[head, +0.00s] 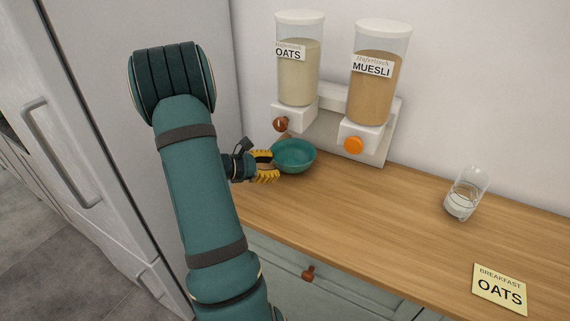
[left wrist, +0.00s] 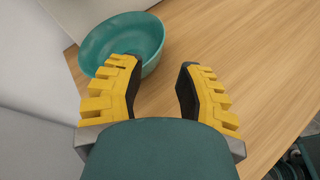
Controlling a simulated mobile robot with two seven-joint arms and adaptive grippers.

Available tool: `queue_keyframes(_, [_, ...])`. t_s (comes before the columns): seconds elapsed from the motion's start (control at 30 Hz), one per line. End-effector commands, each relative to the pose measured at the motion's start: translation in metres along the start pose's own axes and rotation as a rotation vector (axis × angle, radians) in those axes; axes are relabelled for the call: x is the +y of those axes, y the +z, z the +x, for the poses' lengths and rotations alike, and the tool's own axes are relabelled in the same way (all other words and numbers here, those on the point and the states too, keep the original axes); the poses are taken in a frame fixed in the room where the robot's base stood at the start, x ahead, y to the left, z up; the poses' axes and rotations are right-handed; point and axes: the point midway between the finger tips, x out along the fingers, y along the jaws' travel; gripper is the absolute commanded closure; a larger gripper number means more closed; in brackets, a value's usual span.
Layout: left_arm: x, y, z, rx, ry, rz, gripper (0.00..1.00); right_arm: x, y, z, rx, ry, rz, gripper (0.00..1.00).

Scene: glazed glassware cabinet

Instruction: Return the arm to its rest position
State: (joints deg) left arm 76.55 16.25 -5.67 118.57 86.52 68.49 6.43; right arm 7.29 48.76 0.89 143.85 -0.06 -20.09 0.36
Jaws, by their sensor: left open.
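My left arm comes in from the left in the head view. Its gripper (head: 265,166) is low over the counter at the left rim of a teal bowl (head: 295,155). The bowl stands on the counter below the oats dispenser. In the left wrist view the gripper (left wrist: 160,85) is open with nothing between its yellow fingers. The bowl (left wrist: 128,40) lies beyond the left finger there, which overlaps its near edge; I cannot tell whether they touch. My right gripper is in neither view.
The oats dispenser (head: 299,62) and muesli dispenser (head: 375,75) hang on the wall. A fridge (head: 100,120) stands left. The counter's middle is clear.

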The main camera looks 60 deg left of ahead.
Motion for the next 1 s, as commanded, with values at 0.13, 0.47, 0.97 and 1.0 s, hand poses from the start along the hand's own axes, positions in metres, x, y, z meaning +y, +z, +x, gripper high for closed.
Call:
queue_keyframes(0.13, [0.0,0.0,-0.014,0.0,0.001,0.001,0.66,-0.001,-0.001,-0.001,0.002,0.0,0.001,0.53])
queue_keyframes(0.47, [0.0,0.0,-0.018,-0.001,0.0,0.0,0.66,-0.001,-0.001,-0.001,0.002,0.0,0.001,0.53])
queue_keyframes(0.97, [0.004,0.011,-0.022,-0.001,0.0,0.0,0.66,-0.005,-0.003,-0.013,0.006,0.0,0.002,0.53])
queue_keyframes(1.0, [0.007,0.018,-0.024,-0.001,0.0,0.0,0.66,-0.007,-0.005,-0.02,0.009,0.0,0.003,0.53])
